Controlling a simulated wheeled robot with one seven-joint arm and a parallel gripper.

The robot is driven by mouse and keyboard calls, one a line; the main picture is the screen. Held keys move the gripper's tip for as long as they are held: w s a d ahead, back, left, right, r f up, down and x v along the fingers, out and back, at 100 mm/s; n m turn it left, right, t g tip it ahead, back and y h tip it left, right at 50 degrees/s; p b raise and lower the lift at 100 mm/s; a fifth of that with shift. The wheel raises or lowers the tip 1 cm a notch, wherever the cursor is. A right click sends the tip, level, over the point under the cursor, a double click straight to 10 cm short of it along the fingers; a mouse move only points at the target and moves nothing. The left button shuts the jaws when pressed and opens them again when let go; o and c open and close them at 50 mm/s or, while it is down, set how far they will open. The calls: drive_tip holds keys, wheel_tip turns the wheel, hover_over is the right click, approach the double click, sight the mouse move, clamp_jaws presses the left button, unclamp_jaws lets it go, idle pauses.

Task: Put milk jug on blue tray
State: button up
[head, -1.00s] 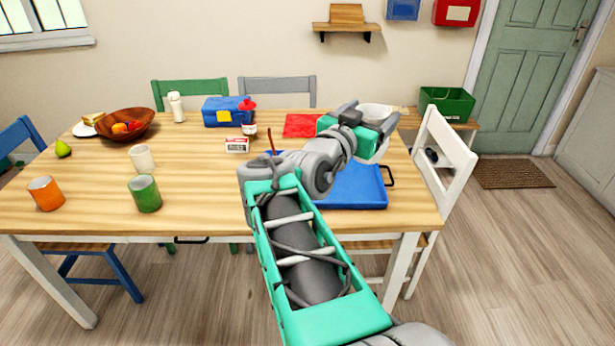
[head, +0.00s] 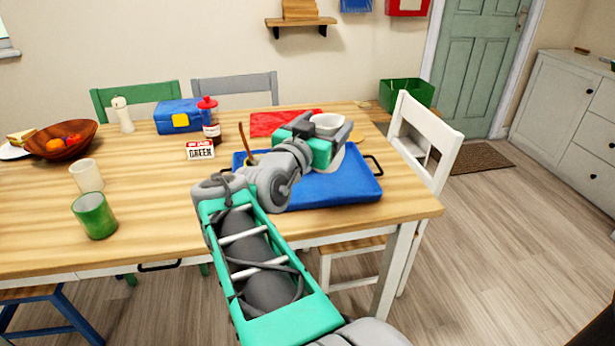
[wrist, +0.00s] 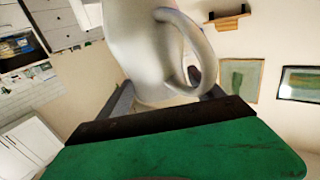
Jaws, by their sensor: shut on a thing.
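The milk jug (head: 327,122) is white, and in the head view its round rim shows beyond my gripper. My gripper (head: 330,136) is shut on it. The wrist view shows the jug's pale body (wrist: 138,45) and looped handle (wrist: 186,48) between the fingers. The blue tray (head: 325,192) lies on the right part of the wooden table. In the head view the jug and gripper overlap the tray's back right part. My arm hides the tray's left part. The height of the jug's base above the tray cannot be told.
A red mat (head: 280,123) lies behind the tray. A green cup (head: 94,215) and a white cup (head: 87,175) stand farther left. A white chair (head: 425,145) stands at the right end.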

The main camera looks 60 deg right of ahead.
drive_tip(key=d+f+b, duration=0.2)
drive_tip(key=d+f, duration=1)
drive_tip(key=d, duration=0.1)
drive_tip(key=shift+w+d+f, duration=0.25)
drive_tip(key=shift+w, duration=0.1)
drive_tip(key=shift+f+b, duration=0.2)
drive_tip(key=shift+b, duration=0.2)
drive_tip(key=o, duration=2.1)
